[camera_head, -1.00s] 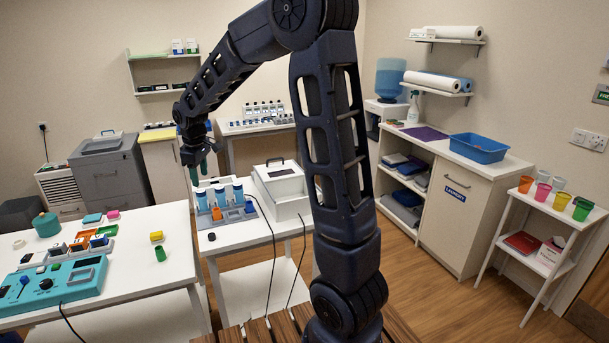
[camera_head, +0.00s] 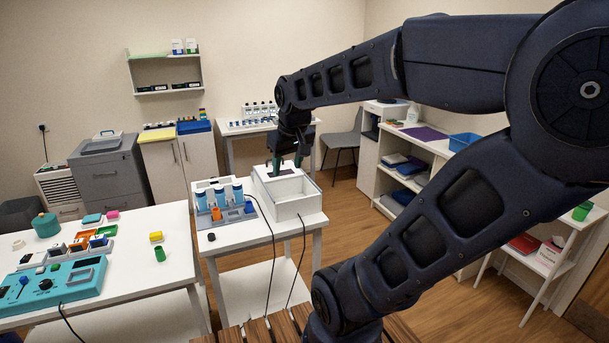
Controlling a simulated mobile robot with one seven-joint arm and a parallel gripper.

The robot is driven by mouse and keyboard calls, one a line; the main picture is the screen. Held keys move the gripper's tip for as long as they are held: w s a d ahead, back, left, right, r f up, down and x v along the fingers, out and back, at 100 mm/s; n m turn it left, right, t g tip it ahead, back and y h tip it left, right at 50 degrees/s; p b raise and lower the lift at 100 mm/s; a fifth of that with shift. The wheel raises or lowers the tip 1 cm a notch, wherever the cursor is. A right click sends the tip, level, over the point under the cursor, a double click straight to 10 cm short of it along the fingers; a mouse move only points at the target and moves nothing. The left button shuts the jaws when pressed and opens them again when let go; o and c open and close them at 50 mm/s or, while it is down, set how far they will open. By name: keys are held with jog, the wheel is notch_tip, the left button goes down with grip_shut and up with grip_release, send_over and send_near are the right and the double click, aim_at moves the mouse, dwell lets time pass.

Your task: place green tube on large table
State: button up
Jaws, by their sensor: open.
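A small green tube (camera_head: 160,254) stands upright on the white large table (camera_head: 150,288) at the left, near its right edge and in front of a yellow block. My gripper (camera_head: 288,167) is open, with its two dark green fingers pointing down over the white box on the small table. No object shows between the fingers. My gripper is to the right of the green tube and farther back. I cannot tell whether the fingertips touch the box.
The white box (camera_head: 299,207) and a rack of blue-and-white tubes (camera_head: 223,215) stand on the small table. A teal device (camera_head: 52,283) and several colored blocks occupy the large table. Its front right part is clear.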

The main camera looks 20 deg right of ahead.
jog(key=s+d+f+m, duration=0.1)
jog(key=s+d+m, duration=0.1)
jog(key=s, duration=0.3)
jog(key=shift+s+d+f+t, duration=0.15)
jog(key=shift+s+d+t, duration=0.1)
jog(key=shift+s+t, duration=0.1)
